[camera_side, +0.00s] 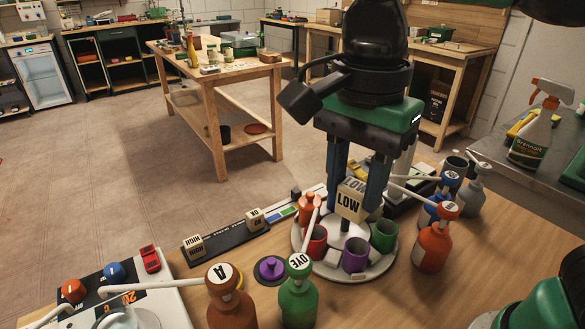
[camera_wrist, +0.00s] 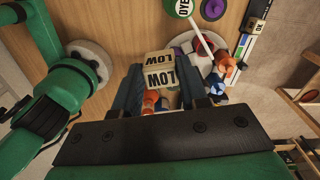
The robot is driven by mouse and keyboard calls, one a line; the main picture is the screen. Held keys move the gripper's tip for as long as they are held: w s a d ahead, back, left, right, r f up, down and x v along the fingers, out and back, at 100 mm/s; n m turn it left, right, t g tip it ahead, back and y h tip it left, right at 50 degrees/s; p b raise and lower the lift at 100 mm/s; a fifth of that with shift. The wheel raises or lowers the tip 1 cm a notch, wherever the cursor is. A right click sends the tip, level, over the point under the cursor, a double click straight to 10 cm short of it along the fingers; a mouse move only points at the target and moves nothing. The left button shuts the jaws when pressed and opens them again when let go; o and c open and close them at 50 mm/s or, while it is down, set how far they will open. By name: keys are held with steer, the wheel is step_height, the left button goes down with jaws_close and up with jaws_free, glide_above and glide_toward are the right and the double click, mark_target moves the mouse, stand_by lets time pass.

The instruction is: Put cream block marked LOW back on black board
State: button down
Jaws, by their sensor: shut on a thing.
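The cream block marked LOW (camera_side: 348,203) is between the dark blue fingers of my gripper (camera_side: 358,198), which is shut on it. It is held above the round white stand (camera_side: 327,270) with coloured cups. In the wrist view the LOW block (camera_wrist: 160,78) sits between the fingertips (camera_wrist: 160,88), its lettering upside down. The black board (camera_side: 226,240) lies on the wooden table, left of my gripper in the side view. A cream HIGH block (camera_side: 194,246) stands at its left end, and a cream OK block (camera_side: 255,217) stands further right. The board also shows in the wrist view (camera_wrist: 245,46).
Bottles with pump heads crowd the area: orange (camera_side: 432,245), green DYE (camera_side: 298,300) and brown A (camera_side: 230,305). A purple lidded thing (camera_side: 271,270) stands between the board and the green bottle.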

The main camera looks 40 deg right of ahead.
steer(key=w+a+f+n, duration=0.3)
steer(key=w+n, duration=0.2)
steer(key=w, duration=0.3)
steer(key=w+a+f+n, duration=0.3)
steer(key=w+n, duration=0.3)
steer(key=w, duration=0.3)
steer(key=w+f+n, duration=0.1)
steer(key=f, duration=0.3)
steer(key=w+f+n, duration=0.2)
steer(key=f, duration=0.3)
steer(key=w+f+n, duration=0.1)
steer(key=f, duration=0.4)
steer(key=shift+w+a, duration=0.15)
steer(key=shift+w, duration=0.1)
steer(key=shift+f, duration=0.1)
steer(key=shift+c, duration=2.4)
jaws_free()
